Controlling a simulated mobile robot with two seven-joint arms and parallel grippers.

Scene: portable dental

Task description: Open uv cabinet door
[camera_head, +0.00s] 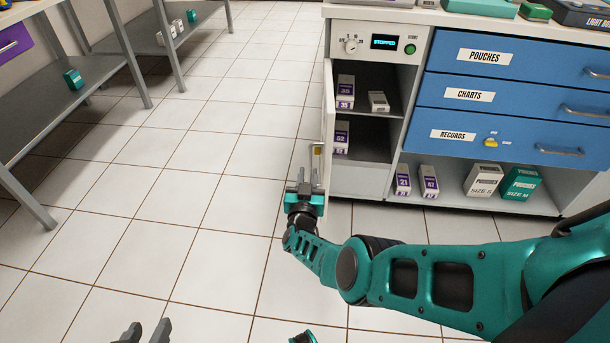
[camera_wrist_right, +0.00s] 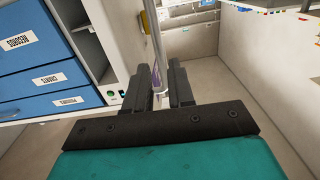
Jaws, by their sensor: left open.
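The UV cabinet (camera_head: 376,43) has a knob, a green button and a display reading STOPPED. Its door (camera_head: 328,110) stands swung out on the left side, seen nearly edge-on, and the shelves inside show. My right gripper (camera_head: 305,183) is low at the door's outer edge. In the right wrist view, my right gripper's fingers (camera_wrist_right: 160,85) stand on either side of the thin door edge (camera_wrist_right: 157,40), with a gap between them. Whether they touch the door is unclear. My left gripper (camera_head: 147,334) is open and empty over the floor at the bottom left, partly cut off.
Boxes (camera_head: 345,90) stand on the cabinet's shelves. Blue drawers (camera_head: 500,92) are to the right, above an open shelf with several boxes (camera_head: 482,180). A grey rack (camera_head: 75,90) stands at the left. The tiled floor (camera_head: 190,150) between is clear.

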